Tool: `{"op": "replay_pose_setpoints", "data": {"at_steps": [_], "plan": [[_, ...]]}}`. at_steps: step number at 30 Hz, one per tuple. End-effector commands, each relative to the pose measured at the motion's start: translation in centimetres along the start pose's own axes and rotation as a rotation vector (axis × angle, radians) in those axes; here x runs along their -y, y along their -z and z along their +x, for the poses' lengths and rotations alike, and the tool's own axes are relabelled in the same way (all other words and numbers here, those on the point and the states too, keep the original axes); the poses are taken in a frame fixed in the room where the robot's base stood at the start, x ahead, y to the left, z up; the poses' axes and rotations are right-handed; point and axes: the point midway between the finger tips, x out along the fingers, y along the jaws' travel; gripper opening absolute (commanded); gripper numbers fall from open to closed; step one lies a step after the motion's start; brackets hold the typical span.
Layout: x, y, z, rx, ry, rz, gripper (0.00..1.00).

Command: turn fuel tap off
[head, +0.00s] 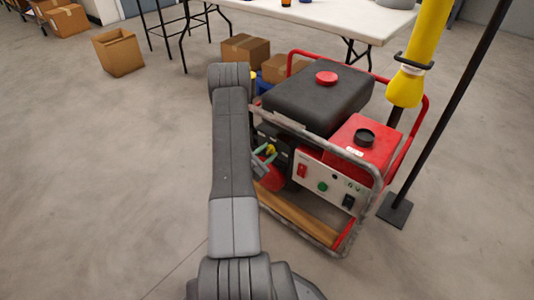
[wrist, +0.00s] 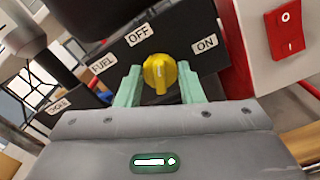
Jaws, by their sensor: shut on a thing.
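The yellow fuel tap (wrist: 160,74) sits on a black panel (wrist: 113,68) between the OFF label (wrist: 139,35) at its upper left and the ON label (wrist: 204,43) at its upper right. A pale mark shows on its face, roughly upright in the wrist view; I cannot tell its exact setting. My gripper (wrist: 160,82), with pale green fingers, is shut on the tap, one finger on each side. In the head view the tap (head: 270,149) shows small on the generator's left side, with my gripper (head: 263,164) at it.
The generator (head: 320,100) has a red and grey tube frame (head: 425,120) around it. A red switch (wrist: 286,31) is right of the tap.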

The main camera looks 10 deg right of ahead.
Motion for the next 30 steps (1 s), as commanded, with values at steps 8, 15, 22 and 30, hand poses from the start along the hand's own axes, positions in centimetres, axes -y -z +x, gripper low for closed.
{"op": "replay_pose_setpoints", "data": {"at_steps": [8,15,22,30], "plan": [[0.05,0.1,-0.02,-0.001,0.001,-0.228,0.12],[0.03,0.07,-0.02,-0.002,0.001,-0.415,0.12],[0.03,0.06,-0.03,-0.002,0.001,-0.454,0.12],[0.03,0.06,-0.03,-0.002,0.001,-0.452,0.5]]}}
